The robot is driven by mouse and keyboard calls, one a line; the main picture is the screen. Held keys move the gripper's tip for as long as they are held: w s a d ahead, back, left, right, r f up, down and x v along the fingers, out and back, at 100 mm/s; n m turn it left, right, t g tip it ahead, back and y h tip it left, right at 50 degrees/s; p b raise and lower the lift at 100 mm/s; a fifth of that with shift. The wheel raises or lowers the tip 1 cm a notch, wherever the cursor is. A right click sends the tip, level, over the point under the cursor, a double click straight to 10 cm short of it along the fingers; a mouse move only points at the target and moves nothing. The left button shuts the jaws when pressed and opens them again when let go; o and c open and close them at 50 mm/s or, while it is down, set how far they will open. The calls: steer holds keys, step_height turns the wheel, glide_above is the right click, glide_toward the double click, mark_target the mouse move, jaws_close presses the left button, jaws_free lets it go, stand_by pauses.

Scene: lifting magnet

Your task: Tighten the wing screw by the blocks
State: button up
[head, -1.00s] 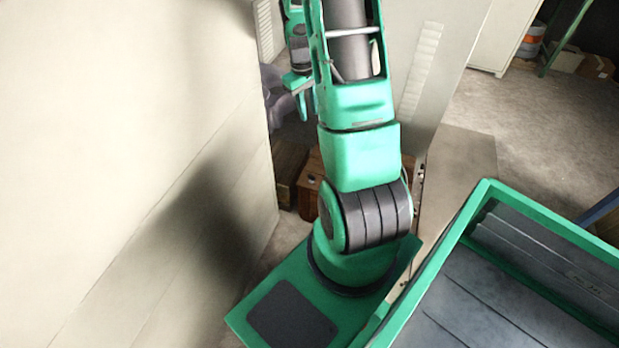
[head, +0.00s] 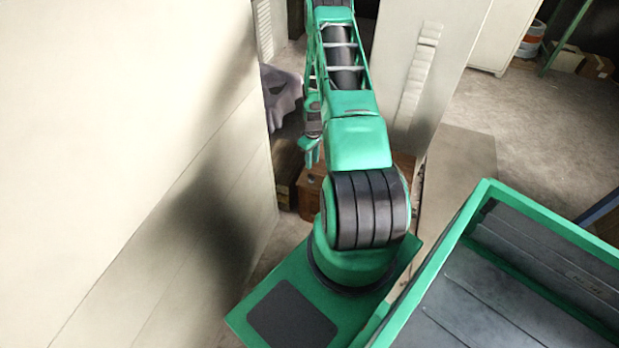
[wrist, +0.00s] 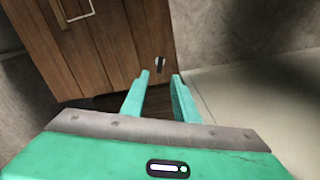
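My gripper (wrist: 160,77) is open, with a gap between its two green fingers and nothing between them. In the head view my gripper (head: 311,153) hangs beside my arm, partly hidden by it. A small dark and pale fitting (wrist: 160,64) shows just beyond the fingertips in the wrist view, against a brown wooden front. It is too small to tell whether it is the wing screw. I cannot make out any blocks or a clear wing screw in either view.
The brown wooden front (wrist: 95,50) has a pale frame-shaped handle, with a pale surface (wrist: 250,95) to its right. In the head view, a large cream panel (head: 120,150) stands close on the left. Wooden boxes (head: 309,194) sit behind my arm. Open floor (head: 545,140) lies right.

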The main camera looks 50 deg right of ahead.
mark_target(311, 178)
step_height(311, 178, down, 10)
stand_by(0.5)
